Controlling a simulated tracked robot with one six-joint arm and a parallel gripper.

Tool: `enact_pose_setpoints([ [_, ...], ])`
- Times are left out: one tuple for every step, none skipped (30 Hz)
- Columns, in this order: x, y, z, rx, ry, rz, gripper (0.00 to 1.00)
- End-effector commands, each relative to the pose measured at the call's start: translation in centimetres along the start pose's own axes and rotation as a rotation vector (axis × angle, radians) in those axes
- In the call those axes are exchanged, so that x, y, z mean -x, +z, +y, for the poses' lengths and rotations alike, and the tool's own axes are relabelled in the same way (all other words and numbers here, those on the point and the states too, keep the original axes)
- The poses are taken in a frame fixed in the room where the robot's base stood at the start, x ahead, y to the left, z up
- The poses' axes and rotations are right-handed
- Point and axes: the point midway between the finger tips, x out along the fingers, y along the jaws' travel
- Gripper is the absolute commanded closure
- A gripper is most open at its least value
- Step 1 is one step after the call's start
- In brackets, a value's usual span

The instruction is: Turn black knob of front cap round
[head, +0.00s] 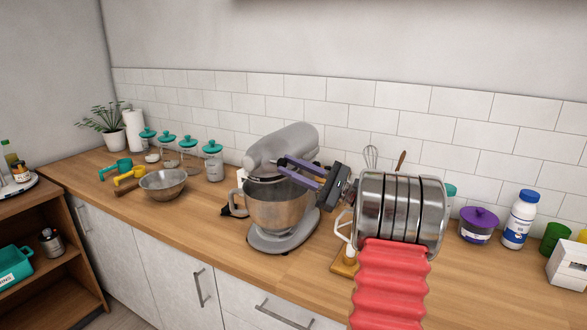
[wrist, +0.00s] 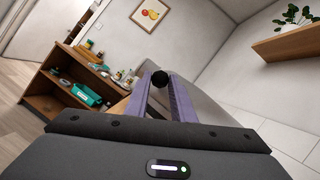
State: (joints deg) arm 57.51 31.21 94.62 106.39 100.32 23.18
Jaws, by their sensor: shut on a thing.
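The grey stand mixer (head: 285,143) stands on the counter with its head over a steel bowl (head: 270,208). My gripper (head: 284,162) reaches in from the right with its two purple fingers at the side of the mixer head. In the wrist view my gripper (wrist: 161,88) is shut on the round black knob (wrist: 160,77), which shows between the fingertips. Part of the grey mixer head (wrist: 206,97) shows behind the fingers.
Glass jars with teal lids (head: 189,150), a metal bowl (head: 163,184) and measuring cups (head: 130,174) stand left of the mixer. A purple pot (head: 479,226) and a white bottle (head: 519,220) stand right. The tiled wall (head: 330,112) is close behind.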

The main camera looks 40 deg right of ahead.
Motion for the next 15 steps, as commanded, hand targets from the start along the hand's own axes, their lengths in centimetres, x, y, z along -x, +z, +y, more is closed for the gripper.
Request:
enact_pose_setpoints([
  [0.06, -0.11, -0.11, -0.004, -0.006, 0.003, 1.00],
  [0.05, -0.11, -0.11, -0.005, -0.007, 0.003, 1.00],
  [0.05, -0.11, -0.11, -0.007, -0.007, 0.003, 1.00],
  [0.05, -0.11, -0.10, -0.007, -0.007, 0.003, 1.00],
  [0.05, -0.11, -0.11, -0.007, -0.007, 0.003, 1.00],
  [0.05, -0.11, -0.10, -0.007, -0.007, 0.003, 1.00],
  [0.05, -0.11, -0.10, -0.006, -0.007, 0.003, 1.00],
  [0.05, -0.10, -0.10, -0.006, -0.007, 0.003, 1.00],
  [0.04, -0.10, -0.10, -0.006, -0.007, 0.003, 1.00],
  [0.04, -0.10, -0.10, -0.006, -0.007, 0.003, 1.00],
  [0.04, -0.10, -0.10, -0.006, -0.006, 0.003, 1.00],
  [0.04, -0.09, -0.10, -0.005, -0.006, 0.002, 0.77],
  [0.04, -0.08, -0.10, -0.005, -0.006, 0.002, 0.74],
  [0.04, -0.07, -0.09, -0.005, -0.006, 0.002, 0.72],
  [0.03, -0.06, -0.08, -0.005, -0.005, 0.002, 0.70],
])
